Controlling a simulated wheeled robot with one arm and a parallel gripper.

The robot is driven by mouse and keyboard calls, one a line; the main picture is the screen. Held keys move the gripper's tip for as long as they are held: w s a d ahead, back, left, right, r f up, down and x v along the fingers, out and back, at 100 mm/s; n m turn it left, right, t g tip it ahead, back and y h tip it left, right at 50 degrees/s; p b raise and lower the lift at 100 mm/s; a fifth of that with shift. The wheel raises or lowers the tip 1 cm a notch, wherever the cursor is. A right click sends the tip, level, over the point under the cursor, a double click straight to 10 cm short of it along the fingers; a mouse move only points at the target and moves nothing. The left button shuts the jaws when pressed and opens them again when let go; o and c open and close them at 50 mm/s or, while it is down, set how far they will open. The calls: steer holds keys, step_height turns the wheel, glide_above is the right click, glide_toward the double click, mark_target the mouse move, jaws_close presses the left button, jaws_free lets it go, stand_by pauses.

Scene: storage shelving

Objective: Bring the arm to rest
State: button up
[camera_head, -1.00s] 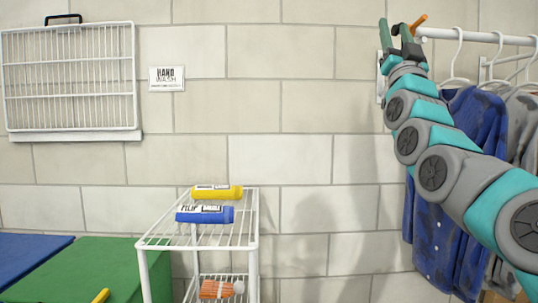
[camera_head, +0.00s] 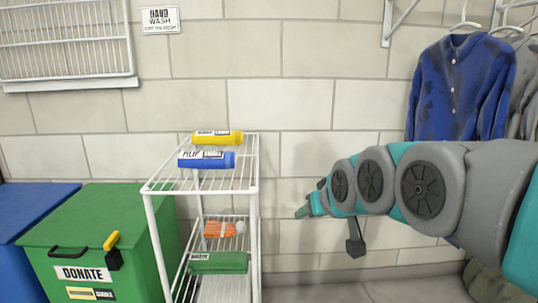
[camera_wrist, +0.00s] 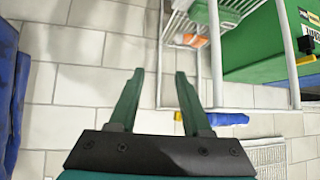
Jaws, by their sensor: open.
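The fingers are mostly hidden there behind the arm links. Nothing touches the gripper.
A white wire shelf (camera_head: 256,163) holds a yellow bottle (camera_head: 217,137), a blue bottle (camera_head: 206,160), an orange item (camera_head: 219,229) and a green item (camera_head: 218,263). A green donate bin (camera_head: 140,212) stands left. A blue shirt (camera_head: 458,90) hangs right.

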steer(key=s+d+f+m+g, duration=0.1)
steer(key=s+d+f+g, duration=0.1)
steer(key=s+f, duration=0.4)
steer(key=s+d+f+g+h, duration=0.1)
steer(key=s+f+g, duration=0.4)
steer(key=s, duration=1)
steer(key=s+d+f+m+g+h+p, duration=0.1)
steer(key=s+d+f+g, duration=0.2)
steer(key=s+f, duration=0.4)
steer(key=s+g, duration=0.1)
steer(key=s, duration=0.2)
steer(key=shift+s+f+m, duration=0.15)
steer(key=shift+s+m, duration=0.15)
steer(key=shift+s, duration=0.1)
steer(key=shift+c, duration=0.2)
